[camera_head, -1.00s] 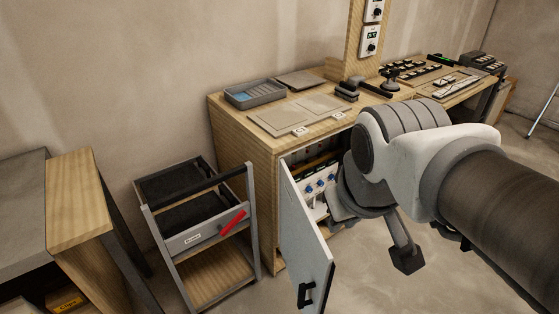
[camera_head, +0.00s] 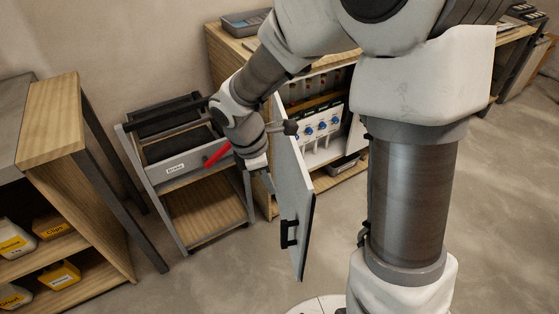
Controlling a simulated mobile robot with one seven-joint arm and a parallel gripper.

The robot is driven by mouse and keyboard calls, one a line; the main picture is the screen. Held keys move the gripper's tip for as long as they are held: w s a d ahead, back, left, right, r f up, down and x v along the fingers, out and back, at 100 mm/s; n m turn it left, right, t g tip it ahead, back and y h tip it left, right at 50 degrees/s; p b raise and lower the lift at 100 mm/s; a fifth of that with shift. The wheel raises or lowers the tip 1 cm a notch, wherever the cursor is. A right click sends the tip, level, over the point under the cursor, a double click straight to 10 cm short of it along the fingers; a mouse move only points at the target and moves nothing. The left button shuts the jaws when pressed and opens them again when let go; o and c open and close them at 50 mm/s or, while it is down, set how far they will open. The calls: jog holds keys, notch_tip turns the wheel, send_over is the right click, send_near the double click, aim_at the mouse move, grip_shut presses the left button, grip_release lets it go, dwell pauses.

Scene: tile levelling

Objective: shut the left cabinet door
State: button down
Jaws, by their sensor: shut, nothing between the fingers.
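The left cabinet door (camera_head: 293,195) is a pale grey panel with dark edges, standing open and swung out from the wooden cabinet (camera_head: 225,58). Its black handle (camera_head: 288,234) is on the face turned to the left. My gripper (camera_head: 269,184) is shut and empty, pointing down beside that outer face, above and left of the handle. It is close to the panel; I cannot tell whether it touches. My wrist hides part of the door's upper hinge side.
A grey trolley (camera_head: 186,165) with a red-handled tool (camera_head: 217,154) stands left of the door, close to my wrist. Shelves with blue-knobbed items (camera_head: 322,128) show inside the cabinet. A wooden bench (camera_head: 50,125) is at far left. The floor (camera_head: 215,275) in front is clear.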

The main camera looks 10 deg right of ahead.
jog(key=d+f+b, duration=0.4)
jog(key=d+f, duration=0.2)
jog(key=f, duration=0.4)
jog(key=shift+f+b, duration=0.15)
jog(key=shift+b, duration=0.2)
jog(key=shift+d, duration=0.2)
